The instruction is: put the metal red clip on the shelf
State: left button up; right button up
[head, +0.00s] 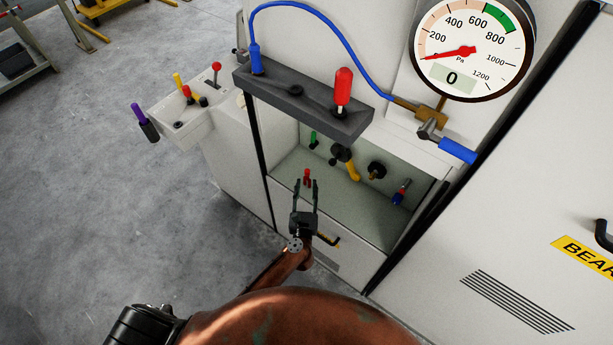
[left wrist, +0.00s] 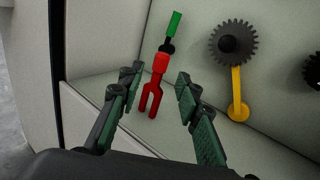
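The red clip (head: 307,176) is a small two-pronged piece in the open recess of the machine. In the left wrist view, the clip (left wrist: 157,82) has its prongs toward me; I cannot tell whether it stands or lies. My left gripper (head: 306,185) is open at the recess's front edge. In the left wrist view, the clip shows between the fingers of this gripper (left wrist: 158,88), with a gap on each side. A dark grey shelf (head: 300,106) juts out above the recess and bears a red-handled tool (head: 343,87). My right gripper is not in view.
A green-handled part (left wrist: 174,24) is behind the clip. A dark gear (left wrist: 233,44) with a yellow lever (left wrist: 238,100) is to its right. A blue hose (head: 325,32) arches over the shelf. A side box (head: 183,122) with levers stands left. The shelf's middle has free room.

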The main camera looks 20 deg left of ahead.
pick_arm(q)
jog(key=v, duration=0.6)
jog(key=shift+a, duration=0.1)
